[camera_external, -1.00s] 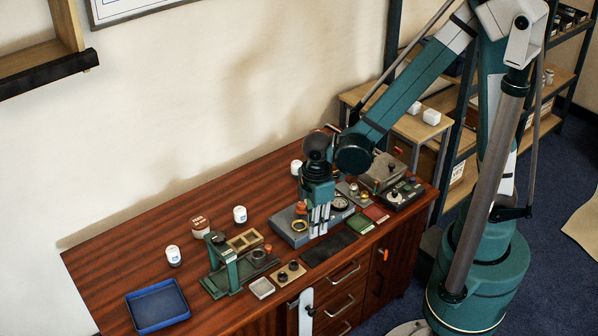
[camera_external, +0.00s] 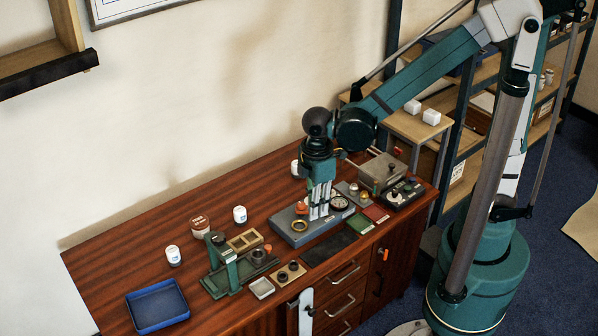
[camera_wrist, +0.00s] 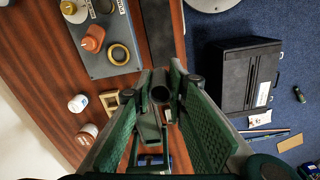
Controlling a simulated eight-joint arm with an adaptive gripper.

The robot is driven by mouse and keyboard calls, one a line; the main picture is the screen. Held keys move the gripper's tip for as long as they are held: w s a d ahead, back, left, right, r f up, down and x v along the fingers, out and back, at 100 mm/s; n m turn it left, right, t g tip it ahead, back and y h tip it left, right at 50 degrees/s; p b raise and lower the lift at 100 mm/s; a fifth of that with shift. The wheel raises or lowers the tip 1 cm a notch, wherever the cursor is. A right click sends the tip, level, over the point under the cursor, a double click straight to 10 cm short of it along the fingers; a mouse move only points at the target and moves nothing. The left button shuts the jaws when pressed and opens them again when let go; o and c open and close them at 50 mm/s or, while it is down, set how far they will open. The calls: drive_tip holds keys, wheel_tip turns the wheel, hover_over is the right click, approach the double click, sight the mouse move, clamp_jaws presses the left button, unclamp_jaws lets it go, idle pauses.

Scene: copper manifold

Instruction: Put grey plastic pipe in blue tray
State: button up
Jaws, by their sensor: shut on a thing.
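The grey plastic pipe (camera_wrist: 160,95) shows its round open end between my finger pads in the wrist view. My gripper (camera_external: 319,217) is shut on it, above the grey-blue plate on the workbench in the external view. In that view I cannot clearly tell the pipe from my pale fingers. The blue tray (camera_external: 157,306) lies at the bench's front left corner, well to the left of my gripper. Its visible inside looks empty.
A green press (camera_external: 222,263) and a small grey dish (camera_external: 262,288) stand between my gripper and the tray. White jars (camera_external: 240,214) stand behind. The grey-blue plate (camera_external: 276,230) carries a brass ring and an orange-topped part. A grey box (camera_external: 382,172) is at right.

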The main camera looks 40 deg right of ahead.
drive_tip(key=shift+r, duration=1.75)
drive_tip(key=shift+w+a, duration=0.7)
drive_tip(key=shift+a, duration=0.6)
drive_tip(key=m+p, duration=0.2)
hover_over(158, 309)
wheel_tip(158, 309, down, 11)
drive_tip(key=shift+f, duration=0.1)
drive_tip(key=shift+f+b, duration=0.45)
drive_tip(key=shift+f, duration=2.6)
drive_tip(key=shift+f, duration=0.1)
